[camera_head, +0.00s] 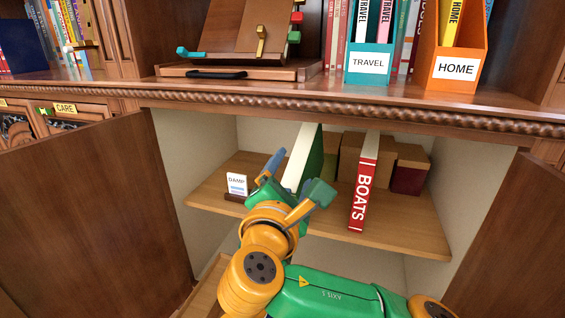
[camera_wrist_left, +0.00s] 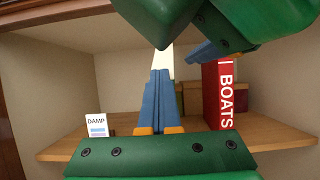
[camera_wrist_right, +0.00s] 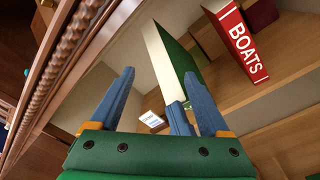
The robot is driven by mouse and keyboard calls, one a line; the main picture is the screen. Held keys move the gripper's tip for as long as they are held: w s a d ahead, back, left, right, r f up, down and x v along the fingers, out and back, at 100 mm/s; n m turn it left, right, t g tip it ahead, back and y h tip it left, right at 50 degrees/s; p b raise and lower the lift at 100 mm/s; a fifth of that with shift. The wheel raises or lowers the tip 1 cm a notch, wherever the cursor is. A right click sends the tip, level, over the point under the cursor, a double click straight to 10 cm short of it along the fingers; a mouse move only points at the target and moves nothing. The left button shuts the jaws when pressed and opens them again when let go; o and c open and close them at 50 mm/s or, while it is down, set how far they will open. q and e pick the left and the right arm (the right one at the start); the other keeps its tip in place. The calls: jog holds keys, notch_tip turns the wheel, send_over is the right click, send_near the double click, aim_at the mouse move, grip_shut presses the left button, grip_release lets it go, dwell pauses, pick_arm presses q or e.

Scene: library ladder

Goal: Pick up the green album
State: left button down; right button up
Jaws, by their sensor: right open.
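The green album (camera_head: 300,160) stands upright on the cabinet shelf, its white narrow face to the front and its green side to the right. It also shows in the right wrist view (camera_wrist_right: 165,60), and as a strip above my left fingertips in the left wrist view (camera_wrist_left: 164,62). My left gripper (camera_wrist_left: 162,72) is shut and empty, low in front of the album; in the head view it is mostly hidden behind my right arm. My right gripper (camera_wrist_right: 160,75) is open above it, in front of the album, with no object held. Contact with the album cannot be judged.
A red BOATS book (camera_head: 363,188) stands right of the album, with brown boxes (camera_head: 380,160) behind. A small DAMP card (camera_head: 236,184) stands to the left. The counter's carved edge (camera_head: 350,112) overhangs the opening. Open doors (camera_head: 90,210) flank it.

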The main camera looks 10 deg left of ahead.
aim_at(307, 135)
jog(key=n, duration=0.2)
jog(key=a+r+n+h, duration=0.1)
jog(key=n, duration=0.2)
jog(key=r+n+h, duration=0.1)
jog(key=n, duration=0.1)
jog(key=shift+s+a, duration=0.15)
jog(key=shift+a, duration=0.25)
jog(key=x, duration=1.2)
jog(key=shift+d, duration=0.2)
jog(key=shift+c, duration=0.2)
grip_shut()
dwell(0.4)
